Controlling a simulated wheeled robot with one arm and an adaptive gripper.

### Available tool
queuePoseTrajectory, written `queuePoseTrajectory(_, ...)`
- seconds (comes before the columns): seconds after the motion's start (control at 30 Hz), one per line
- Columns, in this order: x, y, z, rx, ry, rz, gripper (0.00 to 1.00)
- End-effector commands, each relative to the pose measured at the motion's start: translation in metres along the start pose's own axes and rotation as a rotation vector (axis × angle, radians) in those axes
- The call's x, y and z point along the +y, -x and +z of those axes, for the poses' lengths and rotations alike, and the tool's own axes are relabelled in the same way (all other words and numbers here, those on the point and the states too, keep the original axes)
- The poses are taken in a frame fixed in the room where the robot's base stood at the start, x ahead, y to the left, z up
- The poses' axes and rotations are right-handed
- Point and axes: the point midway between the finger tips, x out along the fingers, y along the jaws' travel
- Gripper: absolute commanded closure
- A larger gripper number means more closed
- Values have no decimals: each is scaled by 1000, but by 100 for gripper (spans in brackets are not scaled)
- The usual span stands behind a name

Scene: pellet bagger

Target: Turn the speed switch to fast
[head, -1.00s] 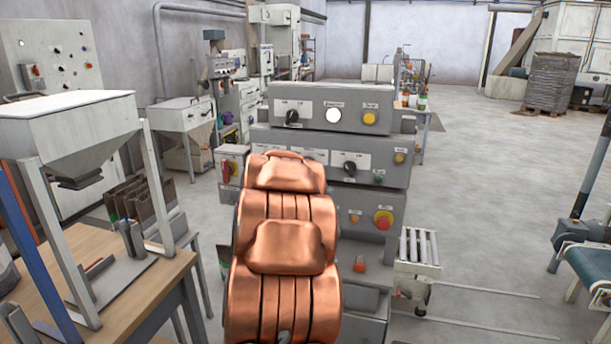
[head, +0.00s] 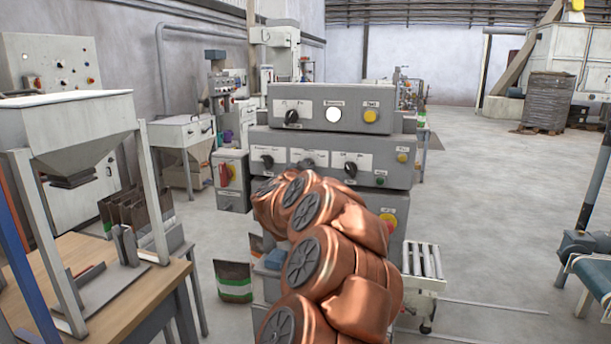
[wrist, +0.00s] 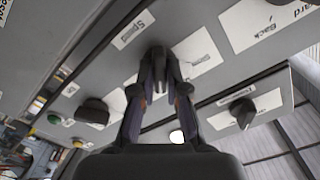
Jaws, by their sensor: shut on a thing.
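The speed switch (wrist: 158,52) is a dark knob on the grey control panel, with a white label reading "Speed" (wrist: 132,29) beside it in the wrist view. My gripper (wrist: 158,72) is at the panel, its two dark fingers shut on the knob. The fingers cover most of the knob, so I cannot tell its exact setting. In the head view my copper arm reaches up to the lower control box (head: 400,172), and the gripper is largely hidden behind the arm.
A black knob (head: 350,169) and a green button (head: 380,180) sit right of the gripped one, another knob (head: 267,161) left. The upper box (head: 310,98) has a black switch, white lamp and yellow button. A wooden table (head: 150,300) with a hopper stands left.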

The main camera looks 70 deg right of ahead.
Motion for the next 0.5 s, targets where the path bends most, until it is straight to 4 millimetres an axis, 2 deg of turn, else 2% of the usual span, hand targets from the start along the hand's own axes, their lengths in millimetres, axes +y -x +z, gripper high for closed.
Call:
queuePoseTrajectory(0.2,2,-1,0,3,-141,1,100)
queuePoseTrajectory(0.5,2,-1,0,2,-238,2,100)
